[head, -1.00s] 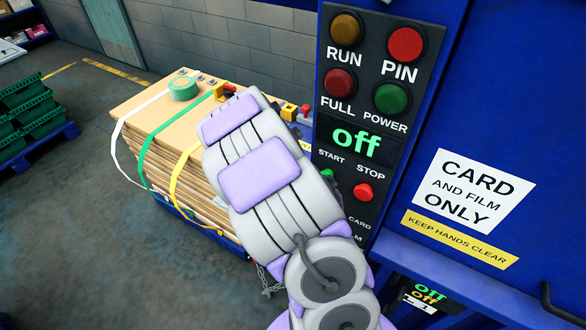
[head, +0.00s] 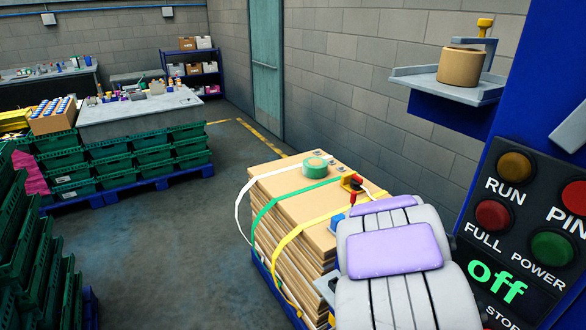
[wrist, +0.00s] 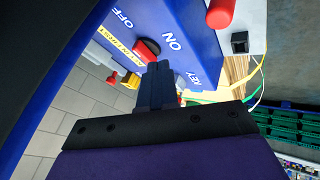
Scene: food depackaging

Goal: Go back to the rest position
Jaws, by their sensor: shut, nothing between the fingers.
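My gripper (wrist: 154,85) shows in the wrist view with its dark fingers together and nothing between them. Its fingers point at a blue switch box (wrist: 185,32) marked ON, OFF and KEY. A red-and-black rotary switch (wrist: 147,49) sits on that box just beyond the fingertips; I cannot tell whether they touch. In the head view my grey and lilac arm fills the lower middle right and hides the gripper.
A control panel (head: 540,215) with a green "off" display stands close at the right. A strapped cardboard stack (head: 285,225) lies behind my arm. Green crates (head: 30,235) stand at the left, and a packed bench (head: 140,115) farther back. Open floor (head: 190,260) lies between.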

